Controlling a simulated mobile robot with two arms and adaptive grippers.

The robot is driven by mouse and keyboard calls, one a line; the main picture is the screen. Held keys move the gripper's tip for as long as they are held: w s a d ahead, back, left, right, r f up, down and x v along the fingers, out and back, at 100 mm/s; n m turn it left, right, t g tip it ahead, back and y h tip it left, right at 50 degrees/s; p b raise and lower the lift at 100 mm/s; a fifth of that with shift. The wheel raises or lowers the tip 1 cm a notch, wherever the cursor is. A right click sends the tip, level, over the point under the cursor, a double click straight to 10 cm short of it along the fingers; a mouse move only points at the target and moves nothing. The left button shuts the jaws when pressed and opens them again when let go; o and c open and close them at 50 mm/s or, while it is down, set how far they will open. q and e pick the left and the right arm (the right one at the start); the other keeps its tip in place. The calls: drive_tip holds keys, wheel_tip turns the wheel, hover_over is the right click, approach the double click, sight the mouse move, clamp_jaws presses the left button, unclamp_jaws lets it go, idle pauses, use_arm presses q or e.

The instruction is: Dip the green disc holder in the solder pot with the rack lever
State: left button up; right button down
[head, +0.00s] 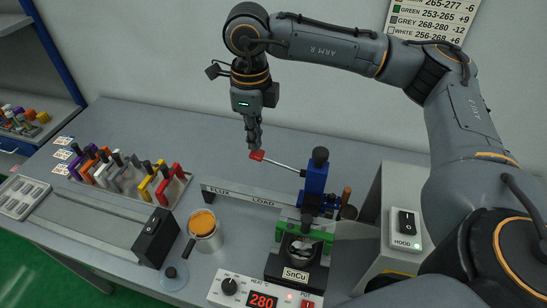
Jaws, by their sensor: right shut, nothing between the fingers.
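The green disc holder (290,215) is below the blue rack stand (316,178), at the mouth of the dark solder pot (283,268) labelled SnCu. I cannot tell how deep it sits. The rack lever (284,162) is a thin metal rod that runs from the stand up and left to a red end (257,156). My right gripper (255,146) points down at that red end, with its fingers shut and empty. It is touching or just above it; I cannot tell which. My left gripper is not in view.
A rack of coloured holders (130,178) stands at the left. An orange-topped cup (203,228) and a black block (155,237) stand left of the pot. A heat controller (232,289) reads 280 in front. A hood switch box (405,222) stands at the right.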

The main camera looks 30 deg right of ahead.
sight(255, 153)
drive_tip(key=shift+f, duration=0.1)
drive_tip(key=shift+f+b, duration=3.05)
drive_tip(key=shift+f, duration=0.35)
drive_tip(key=shift+r, duration=0.1)
idle(1.1)
drive_tip(key=shift+r+p, duration=2.65)
drive_tip(key=shift+r, duration=1.8)
drive_tip(key=shift+f, duration=0.1)
